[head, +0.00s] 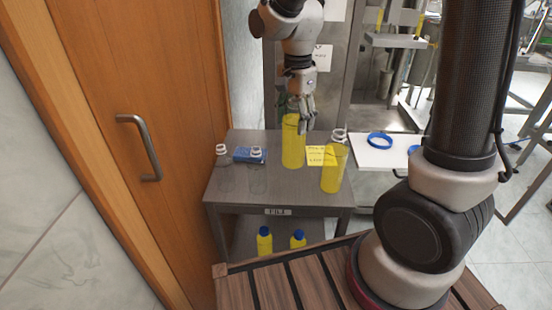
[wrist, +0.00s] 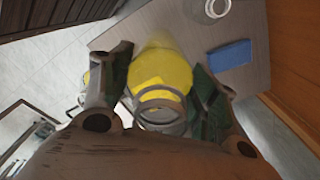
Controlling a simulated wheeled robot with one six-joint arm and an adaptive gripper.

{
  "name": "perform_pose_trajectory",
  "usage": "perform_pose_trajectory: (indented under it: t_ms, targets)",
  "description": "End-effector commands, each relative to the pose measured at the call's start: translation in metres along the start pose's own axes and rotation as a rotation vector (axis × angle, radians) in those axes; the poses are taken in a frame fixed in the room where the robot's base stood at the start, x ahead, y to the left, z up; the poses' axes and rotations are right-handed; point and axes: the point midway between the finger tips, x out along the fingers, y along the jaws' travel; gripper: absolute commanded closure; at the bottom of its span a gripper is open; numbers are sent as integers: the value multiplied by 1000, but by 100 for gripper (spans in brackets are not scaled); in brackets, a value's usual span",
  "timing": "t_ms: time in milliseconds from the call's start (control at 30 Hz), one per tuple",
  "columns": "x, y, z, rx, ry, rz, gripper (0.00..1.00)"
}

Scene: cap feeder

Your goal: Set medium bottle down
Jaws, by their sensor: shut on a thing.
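A yellow-filled bottle (head: 293,146) is upright at the back middle of the grey table (head: 240,194). I cannot tell whether its base touches the tabletop. My gripper (head: 302,118) is shut on it near the top. In the wrist view the yellow bottle (wrist: 160,75) sits between the two fingers of my gripper (wrist: 160,98), with its open round neck towards the camera. The gripper hides part of the bottle's top in the head view.
Another yellow bottle (head: 333,172) stands at the table's right, beside a yellow note (head: 317,155). Clear bottles (head: 257,174) and a blue block (head: 246,155) are at the left. Two blue-capped yellow bottles (head: 265,241) stand below. A white shelf (head: 370,155) bears a blue ring (head: 380,141).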

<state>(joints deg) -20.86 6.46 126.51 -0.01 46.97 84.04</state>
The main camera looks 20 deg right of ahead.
Motion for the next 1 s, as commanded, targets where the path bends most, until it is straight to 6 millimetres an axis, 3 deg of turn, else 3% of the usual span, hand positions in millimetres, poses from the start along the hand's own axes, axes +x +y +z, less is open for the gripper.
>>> perform_pose_trajectory:
  t_ms: [200,533,967,1000]
  targets:
    - [40,1,0,-4,0,3,100]
    - [80,1,0,-3,0,4,100]
    - [88,0,0,-3,0,0,100]
    - [90,0,0,-3,0,1,39]
